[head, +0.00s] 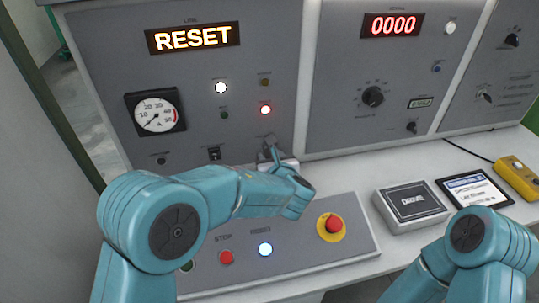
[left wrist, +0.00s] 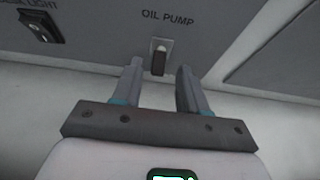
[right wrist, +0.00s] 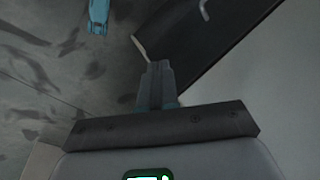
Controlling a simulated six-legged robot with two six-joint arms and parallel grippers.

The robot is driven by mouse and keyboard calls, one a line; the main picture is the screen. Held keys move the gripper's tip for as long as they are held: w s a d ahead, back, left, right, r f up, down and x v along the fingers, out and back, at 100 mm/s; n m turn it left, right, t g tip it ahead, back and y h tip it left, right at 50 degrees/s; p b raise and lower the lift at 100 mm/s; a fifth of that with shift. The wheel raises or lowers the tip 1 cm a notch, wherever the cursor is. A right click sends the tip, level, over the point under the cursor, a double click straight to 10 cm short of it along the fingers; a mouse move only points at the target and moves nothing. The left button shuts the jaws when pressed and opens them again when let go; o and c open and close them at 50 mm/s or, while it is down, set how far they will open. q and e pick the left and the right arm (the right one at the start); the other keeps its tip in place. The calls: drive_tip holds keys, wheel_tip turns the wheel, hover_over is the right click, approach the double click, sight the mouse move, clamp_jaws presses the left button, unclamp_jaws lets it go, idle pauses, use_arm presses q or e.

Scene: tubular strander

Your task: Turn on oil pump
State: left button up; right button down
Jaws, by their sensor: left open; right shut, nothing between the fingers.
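The oil pump switch (left wrist: 158,62) shows in the left wrist view under its "OIL PUMP" label, a dark toggle lever on a pale plate. My left gripper (left wrist: 160,74) is open, with its two fingers apart and the lever seen between their tips; I cannot tell whether either finger touches it. In the head view my left gripper (head: 270,150) is at the lower right of the left panel, and the switch is hidden behind it. My right gripper (right wrist: 158,66) shows in the right wrist view, shut and empty, over the floor.
The left panel has a lit RESET display (head: 194,37), a dial gauge (head: 156,113) and a light switch (left wrist: 42,27). Below my left arm are a red stop button (head: 226,257), a lit reset button (head: 265,249) and a red emergency button (head: 333,225). A tablet (head: 474,191) lies at right.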

sight(267, 150)
use_arm(q)
drive_tip(key=shift+w+a, duration=0.15)
drive_tip(key=shift+w, duration=0.15)
drive_tip(key=shift+a, duration=0.1)
drive_tip(key=shift+w+f, duration=0.15)
clamp_jaws()
drive_tip(key=shift+r+p, duration=0.35)
drive_tip(key=shift+p, duration=0.3)
drive_tip(key=g+p, duration=0.1)
drive_tip(key=p, duration=0.4)
drive_tip(key=r+g+h+p, duration=0.1)
drive_tip(key=g+p, duration=0.1)
drive_tip(key=p, duration=0.4)
drive_tip(key=r+g+p, duration=0.1)
drive_tip(key=g+p, duration=0.1)
drive_tip(key=p, duration=0.3)
drive_tip(key=shift+w+a+r+h, duration=0.1)
drive_tip(key=shift+w+r+h, duration=0.15)
drive_tip(key=shift+w+h, duration=0.15)
drive_tip(key=shift+w+f+g+p, duration=0.1)
drive_tip(key=shift+w+g+p, duration=0.05)
drive_tip(key=shift+g+p, duration=0.85)
